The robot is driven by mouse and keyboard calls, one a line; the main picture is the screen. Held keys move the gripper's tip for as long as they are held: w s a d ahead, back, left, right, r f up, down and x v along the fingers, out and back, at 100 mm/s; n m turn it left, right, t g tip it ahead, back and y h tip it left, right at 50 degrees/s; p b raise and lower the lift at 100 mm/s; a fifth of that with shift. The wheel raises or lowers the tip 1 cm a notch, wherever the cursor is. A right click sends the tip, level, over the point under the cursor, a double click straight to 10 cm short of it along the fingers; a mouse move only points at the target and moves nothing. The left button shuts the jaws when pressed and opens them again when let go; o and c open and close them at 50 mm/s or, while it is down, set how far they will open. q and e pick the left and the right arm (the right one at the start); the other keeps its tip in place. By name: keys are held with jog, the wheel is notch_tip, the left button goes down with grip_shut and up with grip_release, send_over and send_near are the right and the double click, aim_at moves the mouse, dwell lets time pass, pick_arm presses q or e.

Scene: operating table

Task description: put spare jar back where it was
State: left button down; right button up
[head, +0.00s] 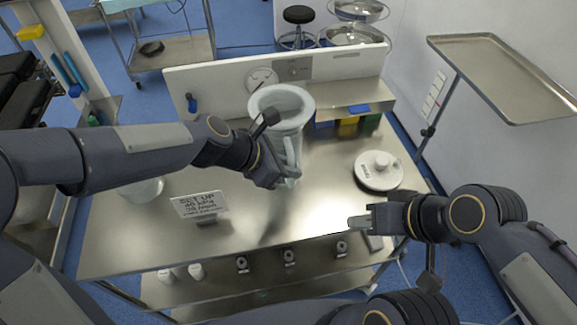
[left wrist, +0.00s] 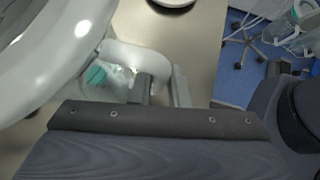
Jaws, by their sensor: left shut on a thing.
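A large pale jar (head: 290,125) with a wide round rim and a side handle is in my left gripper (head: 283,178). My left gripper is shut on its handle, and the jar is held upright above the steel table (head: 240,235). In the left wrist view the jar's rim and wall (left wrist: 60,50) fill the upper left, and its curved handle (left wrist: 140,58) runs to the fingers. My right gripper (head: 362,221) is low over the table's front right, apart from the jar; its finger gap is not clear. Another clear vessel (head: 140,190) stands at the table's left, partly hidden by my left arm.
A printed sign (head: 200,204) stands at the table's front left. A round white lidded thing (head: 379,171) sits at the right. A back panel with a dial (head: 262,80) and shelf with coloured bins (head: 348,127) bounds the rear. The front middle is clear.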

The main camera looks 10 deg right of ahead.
pick_arm(q)
jog(key=shift+f, duration=0.1)
jog(key=c, duration=1.8)
grip_release()
jog(key=shift+f, duration=0.1)
jog(key=shift+c, duration=0.2)
jog(key=o, duration=0.5)
jog(key=shift+c, duration=0.2)
jog(key=shift+r, duration=0.3)
jog(key=p+v, duration=0.2)
jog(key=v, duration=1)
jog(key=shift+f, duration=0.1)
